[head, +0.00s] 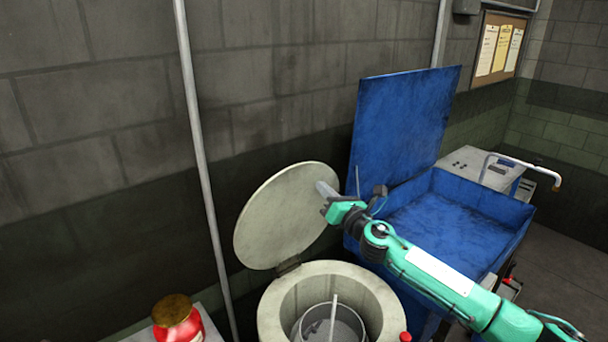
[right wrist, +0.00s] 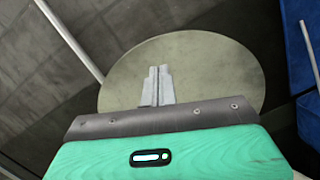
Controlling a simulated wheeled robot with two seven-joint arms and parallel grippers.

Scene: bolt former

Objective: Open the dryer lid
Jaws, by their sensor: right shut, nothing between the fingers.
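The dryer lid (head: 283,218) is a round, pale grey-green disc standing raised on a hinge at the back of the dryer (head: 377,298). The dryer's round mouth is uncovered, and a grey metal basket (head: 346,325) with an upright rod sits inside. My right gripper (head: 321,187) is shut and empty at the lid's upper right edge. In the right wrist view the closed fingers (right wrist: 158,73) lie in front of the lid (right wrist: 205,65); I cannot tell whether they touch it. My left gripper is not in view.
A blue bin (head: 520,213) with its blue lid (head: 400,125) standing up is to the right of the dryer. A red jar (head: 187,329) with a brown top stands at the lower left. A thin pole (head: 192,130) runs up the wall behind.

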